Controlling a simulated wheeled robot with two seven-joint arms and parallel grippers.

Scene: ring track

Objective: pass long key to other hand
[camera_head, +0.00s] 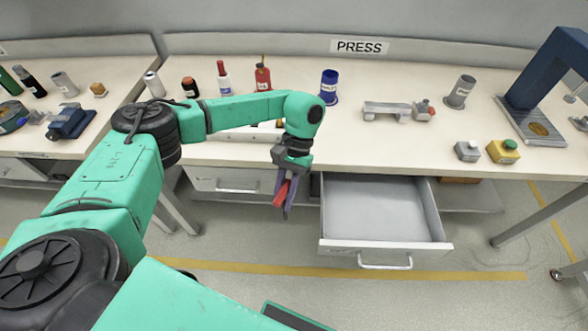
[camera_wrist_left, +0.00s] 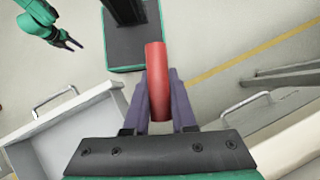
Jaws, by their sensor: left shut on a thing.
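My left gripper (camera_head: 286,200) hangs in front of the bench, just left of the open drawer. It is shut on a red rod-like thing, which seems to be the long key (camera_head: 281,193). In the left wrist view the long key (camera_wrist_left: 157,85) shows as a smooth red cylinder between the purple fingers, sticking out past their tips. My right gripper (camera_wrist_left: 71,44) shows small at the upper left of the left wrist view, apart from the key. Its two fingers look spread and empty. It is outside the head view.
An open, empty drawer (camera_head: 385,212) juts out below the bench. On the bench stand several bottles, a blue cup (camera_head: 329,88), a grey vise-like fixture (camera_head: 388,110), a grey cup (camera_head: 459,92), a yellow button box (camera_head: 503,152) and a blue press (camera_head: 545,85). The floor in front is clear.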

